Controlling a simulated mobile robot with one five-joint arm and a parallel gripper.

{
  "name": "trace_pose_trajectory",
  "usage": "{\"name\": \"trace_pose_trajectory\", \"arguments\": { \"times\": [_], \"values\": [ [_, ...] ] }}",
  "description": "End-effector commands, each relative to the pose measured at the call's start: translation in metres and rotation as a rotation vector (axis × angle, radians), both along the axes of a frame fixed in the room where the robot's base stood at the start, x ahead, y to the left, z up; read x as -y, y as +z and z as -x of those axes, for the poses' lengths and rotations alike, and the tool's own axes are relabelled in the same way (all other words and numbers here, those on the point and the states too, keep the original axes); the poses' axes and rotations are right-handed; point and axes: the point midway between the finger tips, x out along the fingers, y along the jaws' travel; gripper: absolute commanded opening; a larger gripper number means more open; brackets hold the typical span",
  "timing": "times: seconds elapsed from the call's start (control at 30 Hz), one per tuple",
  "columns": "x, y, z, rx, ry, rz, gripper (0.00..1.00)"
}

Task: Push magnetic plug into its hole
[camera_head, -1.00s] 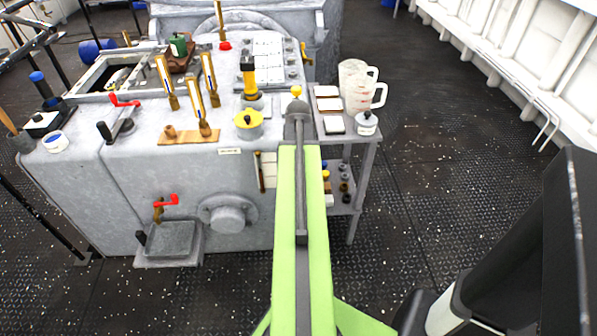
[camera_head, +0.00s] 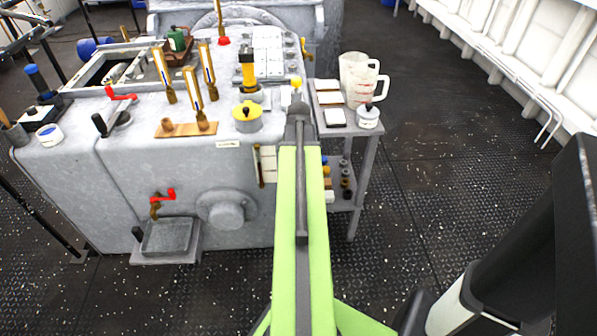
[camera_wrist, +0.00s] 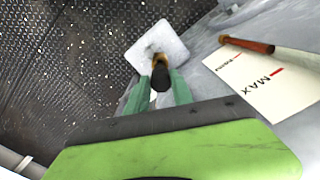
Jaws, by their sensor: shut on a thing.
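In the wrist view my gripper (camera_wrist: 160,90), with green fingers, is shut on a dark plug (camera_wrist: 161,78) with a brass-coloured end. Just beyond the plug is a pale grey square plate (camera_wrist: 171,38) with a dark spot in it. The plug's end overlaps the plate in the picture, and I cannot tell whether they touch. In the head view my gripper and the plug are hidden behind my green arm, and no hole can be made out there.
The grey machine (camera_head: 110,185) has a sight gauge (camera_head: 260,166) on its front; its "MAX" label (camera_wrist: 270,85) shows beside my gripper. A drip tray (camera_head: 170,236) juts out lower left. A small side table (camera_head: 352,131) with jugs (camera_head: 358,80) stands right. Floor is clear farther right.

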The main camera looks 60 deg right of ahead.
Motion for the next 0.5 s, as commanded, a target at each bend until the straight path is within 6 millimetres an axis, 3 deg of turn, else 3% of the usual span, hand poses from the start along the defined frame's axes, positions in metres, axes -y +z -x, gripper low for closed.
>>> {"name": "trace_pose_trajectory", "arguments": {
  "times": [0.5],
  "values": [
    [-0.0002,-0.0056,-0.0003,0.000,0.001,0.000,0.00]
  ]
}}
